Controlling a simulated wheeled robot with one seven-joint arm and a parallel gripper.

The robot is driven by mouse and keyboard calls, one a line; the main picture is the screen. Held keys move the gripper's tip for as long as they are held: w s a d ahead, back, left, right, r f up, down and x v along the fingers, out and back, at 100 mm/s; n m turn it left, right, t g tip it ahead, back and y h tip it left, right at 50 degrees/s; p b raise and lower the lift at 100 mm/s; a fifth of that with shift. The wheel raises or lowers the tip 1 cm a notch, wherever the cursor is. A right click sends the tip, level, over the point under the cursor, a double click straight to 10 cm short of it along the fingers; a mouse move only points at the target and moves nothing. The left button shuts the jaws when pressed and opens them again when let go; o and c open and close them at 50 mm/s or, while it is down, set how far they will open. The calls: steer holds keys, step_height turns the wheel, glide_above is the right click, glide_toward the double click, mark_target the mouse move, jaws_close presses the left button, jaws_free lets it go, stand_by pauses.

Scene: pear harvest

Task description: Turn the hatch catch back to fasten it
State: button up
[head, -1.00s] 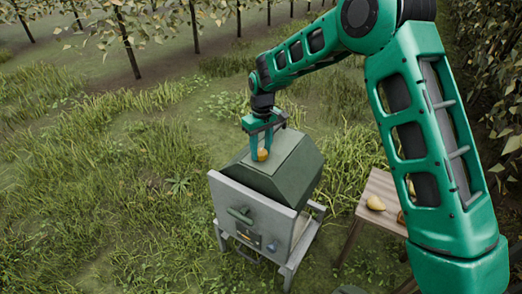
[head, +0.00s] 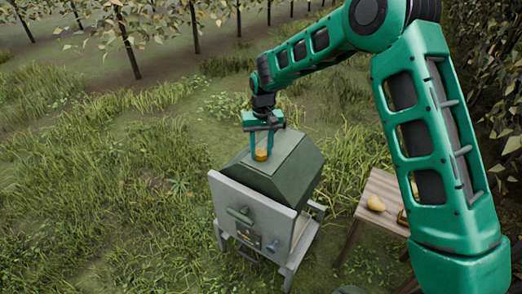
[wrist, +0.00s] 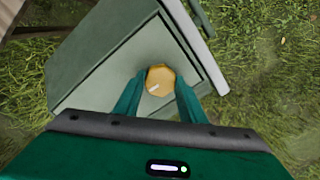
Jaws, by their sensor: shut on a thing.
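The hatch catch is a yellow knob (head: 261,155) on the sloped top of the green box; in the wrist view it is a round, many-sided knob (wrist: 160,79) with a short pale mark pointing to the lower left. My gripper (head: 261,154) reaches down from above, its two green fingers on either side of the knob. In the wrist view the fingertips (wrist: 158,82) close on the knob's sides. The hatch panel (wrist: 125,75) under it lies flat against the box top, as far as I can see.
The green box (head: 287,172) stands on a grey stand with a front panel (head: 246,213) bearing a handle. A wooden table (head: 380,190) with a pear (head: 375,203) is to its right. Grass surrounds the box, with trees behind.

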mark_target(263, 151)
steer(key=shift+w+d+r, duration=0.1)
steer(key=shift+w+d, duration=0.05)
steer(key=shift+w, duration=0.1)
steer(key=o, duration=1)
steer(key=shift+o, duration=0.2)
steer(key=shift+s, duration=0.1)
step_height(263, 151, up, 11)
steer(key=shift+f, duration=0.2)
steer(key=shift+d, duration=0.15)
